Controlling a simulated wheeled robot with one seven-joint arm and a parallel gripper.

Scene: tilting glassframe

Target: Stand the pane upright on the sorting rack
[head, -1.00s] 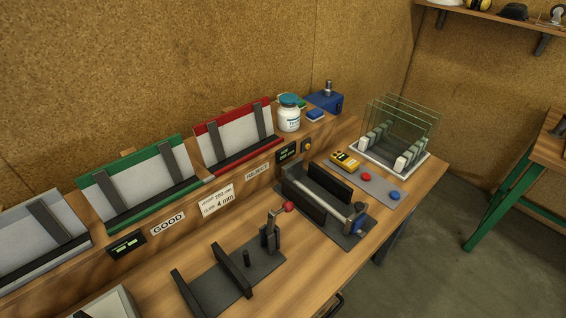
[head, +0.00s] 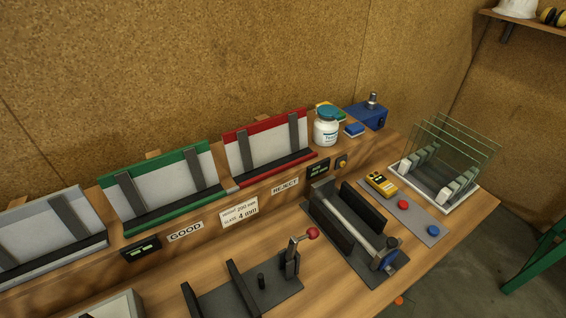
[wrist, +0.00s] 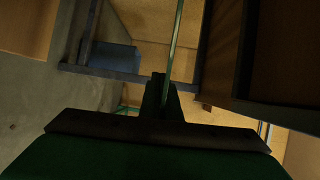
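In the wrist view a thin green-edged pane (wrist: 175,45) shows edge-on, rising from between the fingers of my gripper (wrist: 162,94), which look shut on its lower part. The pane's faces hardly show. The head view does not show my gripper or this pane. There the sorting rack has a green-framed GOOD section (head: 160,190) and a red-framed REJECT section (head: 268,145), each a leaning board with two dark uprights and a dark ledge. A grey-framed section (head: 50,232) stands at the left. All three look empty of glass.
A white-based rack (head: 470,196) with several upright panes stands at the bench's far right. A dark clamp fixture (head: 352,235), a red-knobbed lever fixture (head: 285,272), a button plate (head: 418,215) and a white jar (head: 326,128) also occupy the bench.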

